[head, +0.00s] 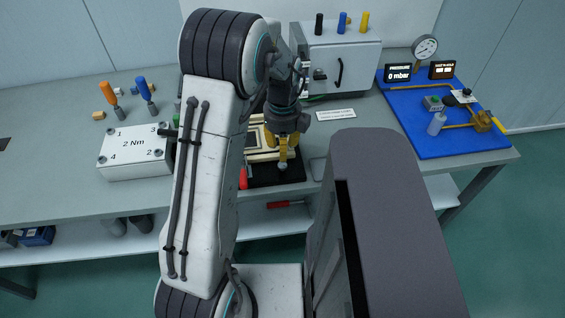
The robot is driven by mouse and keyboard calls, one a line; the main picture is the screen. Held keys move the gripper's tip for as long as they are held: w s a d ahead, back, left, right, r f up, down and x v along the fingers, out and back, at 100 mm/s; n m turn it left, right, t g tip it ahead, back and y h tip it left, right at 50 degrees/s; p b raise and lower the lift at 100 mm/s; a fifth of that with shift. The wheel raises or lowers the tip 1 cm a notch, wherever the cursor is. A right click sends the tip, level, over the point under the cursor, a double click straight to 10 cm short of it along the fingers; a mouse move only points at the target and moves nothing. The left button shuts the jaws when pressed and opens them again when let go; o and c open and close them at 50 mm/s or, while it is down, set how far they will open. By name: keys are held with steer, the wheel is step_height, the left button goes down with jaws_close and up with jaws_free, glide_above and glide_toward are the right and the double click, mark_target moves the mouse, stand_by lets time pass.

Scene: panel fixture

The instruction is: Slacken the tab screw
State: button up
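My gripper (284,148) points down over a small fixture (257,150) with a cream and dark frame, which lies on a black mat (278,176) at the middle of the bench. Yellow parts show at the gripper's lower end, and I cannot tell which belong to the fixture. A small rounded tan piece (283,166) is just below the gripper. I cannot make out the tab screw; the gripper and arm hide part of the fixture. Whether the fingers are open or shut, or touch anything, is not clear. A red handle (243,178) stands at the mat's left edge.
A white box (136,158) marked 2 Nm is at left, with orange (110,92) and blue (147,88) handled tools behind. A grey cabinet (343,60) stands behind. A blue board (437,135) with gauge and pipes is at right.

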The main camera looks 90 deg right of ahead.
mark_target(283, 165)
steer(key=shift+f+m, duration=0.15)
steer(key=shift+m, duration=0.85)
steer(key=shift+f, duration=3.5)
steer(key=shift+o, duration=0.3)
jaws_close()
